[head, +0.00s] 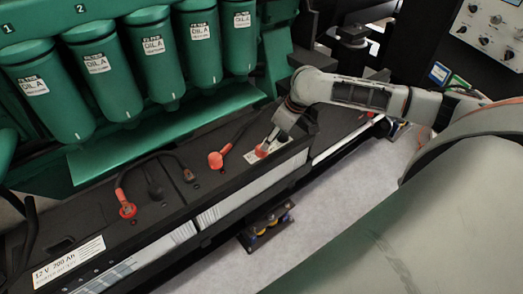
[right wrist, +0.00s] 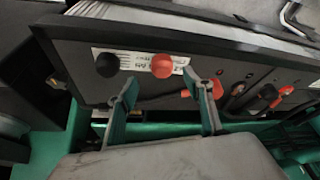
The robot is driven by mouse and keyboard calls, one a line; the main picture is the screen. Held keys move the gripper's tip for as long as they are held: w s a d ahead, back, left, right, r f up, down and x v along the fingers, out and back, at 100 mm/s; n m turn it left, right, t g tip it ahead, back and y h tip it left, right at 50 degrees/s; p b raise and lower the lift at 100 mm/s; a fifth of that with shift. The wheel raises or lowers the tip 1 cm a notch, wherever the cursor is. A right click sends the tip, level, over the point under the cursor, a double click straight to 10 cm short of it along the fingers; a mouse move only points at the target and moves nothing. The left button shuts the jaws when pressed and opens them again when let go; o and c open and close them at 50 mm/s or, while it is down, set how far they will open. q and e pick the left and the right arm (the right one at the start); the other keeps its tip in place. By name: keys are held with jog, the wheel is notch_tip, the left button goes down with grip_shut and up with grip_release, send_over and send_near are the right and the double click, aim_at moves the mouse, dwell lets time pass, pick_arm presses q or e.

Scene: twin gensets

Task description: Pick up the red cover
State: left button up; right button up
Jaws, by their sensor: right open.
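A round red cover (head: 261,151) sits on top of the black battery box beside a white label in the head view. In the right wrist view the red cover (right wrist: 162,66) lies ahead of the fingertips, roughly centred between them. My right gripper (head: 269,142) reaches down over it in the head view and partly hides it. In the right wrist view the right gripper (right wrist: 163,82) is open with its two fingers apart and nothing held. I cannot tell whether a finger touches the cover. My left gripper is in neither view.
A black cap (right wrist: 106,64) sits left of the cover in the right wrist view. Another red terminal piece (head: 215,160) with a cable is close by on the battery. Several green oil filters (head: 155,55) hang behind.

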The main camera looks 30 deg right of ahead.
jog(key=b+x, duration=0.1)
jog(key=x, duration=0.6)
jog(key=shift+a, duration=0.2)
jog(key=c, duration=1)
